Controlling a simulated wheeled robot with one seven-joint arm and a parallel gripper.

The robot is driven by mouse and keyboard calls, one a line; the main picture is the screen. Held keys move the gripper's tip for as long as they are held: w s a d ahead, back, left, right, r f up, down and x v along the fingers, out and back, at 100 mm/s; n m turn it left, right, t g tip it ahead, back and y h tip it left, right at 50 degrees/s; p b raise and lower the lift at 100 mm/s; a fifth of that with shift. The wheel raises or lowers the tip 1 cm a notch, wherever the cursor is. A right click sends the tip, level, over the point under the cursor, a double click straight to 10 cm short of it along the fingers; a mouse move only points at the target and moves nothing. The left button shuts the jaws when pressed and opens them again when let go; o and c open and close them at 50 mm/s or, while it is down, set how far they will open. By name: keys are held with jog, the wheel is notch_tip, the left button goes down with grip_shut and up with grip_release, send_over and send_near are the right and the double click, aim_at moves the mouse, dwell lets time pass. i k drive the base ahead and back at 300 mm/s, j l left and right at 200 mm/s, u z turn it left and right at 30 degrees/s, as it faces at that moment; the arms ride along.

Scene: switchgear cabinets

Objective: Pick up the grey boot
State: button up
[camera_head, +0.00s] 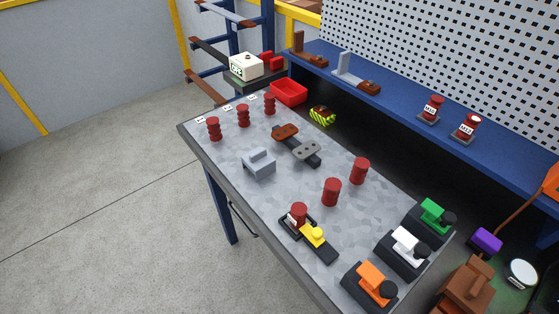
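A light grey block-shaped piece (259,166) with a raised top, which looks like the grey boot, sits on the table on the left side of its top, towards the front edge. It stands apart from the things around it. A brown and a grey flat piece with holes (306,153) lie on a dark bar just to its right. My gripper is not in view.
Red ribbed posts (242,116) stand along the table's far left end, and two more (332,192) stand right of centre. A red and yellow assembly (312,232) and green, white and orange units (375,284) occupy the near end. A red bin (289,93) and blue shelf (400,99) lie behind.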

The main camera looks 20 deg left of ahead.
aim_at(259, 162)
jog(key=i+j, duration=0.2)
jog(key=j, duration=0.3)
jog(key=i+j, duration=0.15)
jog(key=j, duration=0.3)
jog(key=i+j, duration=0.2)
jog(key=j, duration=0.3)
jog(key=i+j, duration=0.15)
jog(key=j, duration=0.3)
jog(key=i+j, duration=0.2)
jog(key=j, duration=0.3)
jog(key=i+j, duration=0.2)
jog(key=j, duration=0.25)
jog(key=i+j+z, duration=0.1)
jog(key=j, duration=0.4)
jog(key=i+j, duration=0.2)
jog(key=j, duration=0.25)
